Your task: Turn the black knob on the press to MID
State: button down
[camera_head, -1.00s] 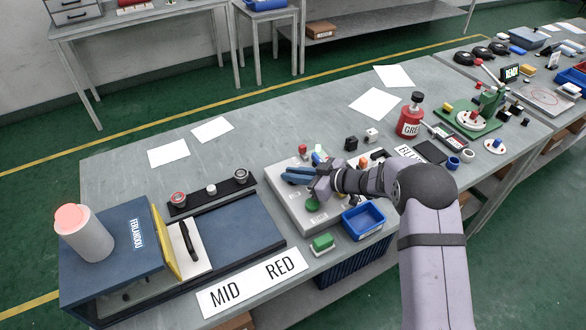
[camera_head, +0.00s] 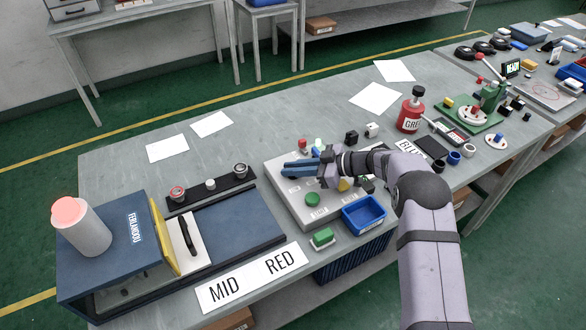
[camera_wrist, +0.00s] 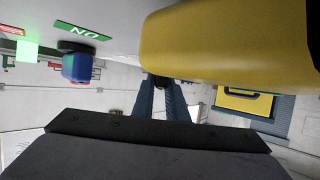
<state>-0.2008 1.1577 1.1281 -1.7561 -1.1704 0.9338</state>
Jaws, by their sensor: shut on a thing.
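The grey control box (camera_head: 285,202) stands mid-table with a green button (camera_head: 312,198), a red button (camera_head: 303,144) and other small controls. My gripper (camera_head: 289,169) lies low over this box, its blue fingers pointing left. In the wrist view the fingers (camera_wrist: 163,90) close around a small dark shape, seemingly the black knob, mostly hidden by them. Its pointer and the setting marks cannot be read. A big yellow part (camera_wrist: 225,40) fills the top of the wrist view, close to the camera.
A blue bin (camera_head: 363,216) and a green block (camera_head: 322,239) stand in front of the box. The blue machine (camera_head: 110,250) is at left, with a black strip of knobs (camera_head: 211,187) behind it. A MID/RED sign (camera_head: 252,277) lies at the front edge. A red bottle (camera_head: 410,112) stands behind.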

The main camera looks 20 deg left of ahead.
aim_at(315, 181)
jog(key=c, duration=1.8)
grip_release()
jog(key=shift+o, duration=0.2)
jog(key=shift+d+r+b, duration=0.2)
jog(key=shift+d+b, duration=0.1)
jog(key=shift+d, duration=0.35)
jog(key=shift+b+v, duration=0.95)
jog(key=shift+v, duration=2)
jog(key=shift+r, duration=0.1)
